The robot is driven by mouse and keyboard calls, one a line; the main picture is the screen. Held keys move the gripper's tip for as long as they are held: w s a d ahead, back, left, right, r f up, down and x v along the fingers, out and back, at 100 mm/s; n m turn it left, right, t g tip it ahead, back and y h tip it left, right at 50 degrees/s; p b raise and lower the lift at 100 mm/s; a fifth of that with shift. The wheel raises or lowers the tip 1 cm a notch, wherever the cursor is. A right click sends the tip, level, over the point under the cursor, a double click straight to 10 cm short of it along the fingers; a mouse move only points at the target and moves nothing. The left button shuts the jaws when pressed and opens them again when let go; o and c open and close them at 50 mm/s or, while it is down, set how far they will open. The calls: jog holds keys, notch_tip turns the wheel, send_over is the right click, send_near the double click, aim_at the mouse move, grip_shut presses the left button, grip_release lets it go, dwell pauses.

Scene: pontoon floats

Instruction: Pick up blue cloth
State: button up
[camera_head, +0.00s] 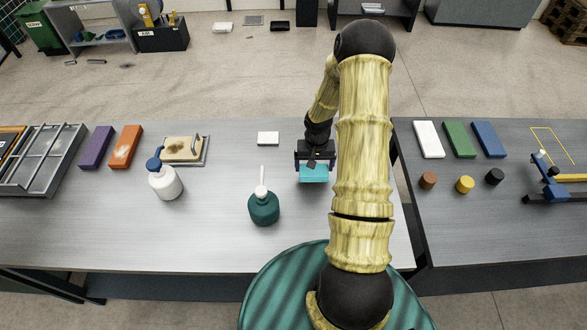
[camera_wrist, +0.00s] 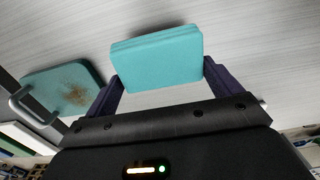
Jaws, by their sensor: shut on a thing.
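The blue cloth (camera_head: 314,175) is a folded turquoise block at the right part of the left table. My gripper (camera_head: 314,166) is over it from behind, partly hiding its top. In the wrist view the cloth (camera_wrist: 156,60) sits between the two dark purple fingers of my gripper (camera_wrist: 160,80), which are shut on its sides. Whether the cloth touches the table or hangs just above it cannot be told.
A green bottle (camera_head: 263,206) and a white block (camera_head: 268,138) stand left of the cloth. A gap separates the right table (camera_head: 450,225).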

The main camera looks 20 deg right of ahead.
jog(key=shift+s+d, duration=0.2)
jog(key=shift+d, duration=0.25)
jog(key=shift+s+d, duration=0.2)
jog(key=shift+d, duration=0.25)
jog(key=o, duration=0.3)
jog(key=shift+c, duration=1.1)
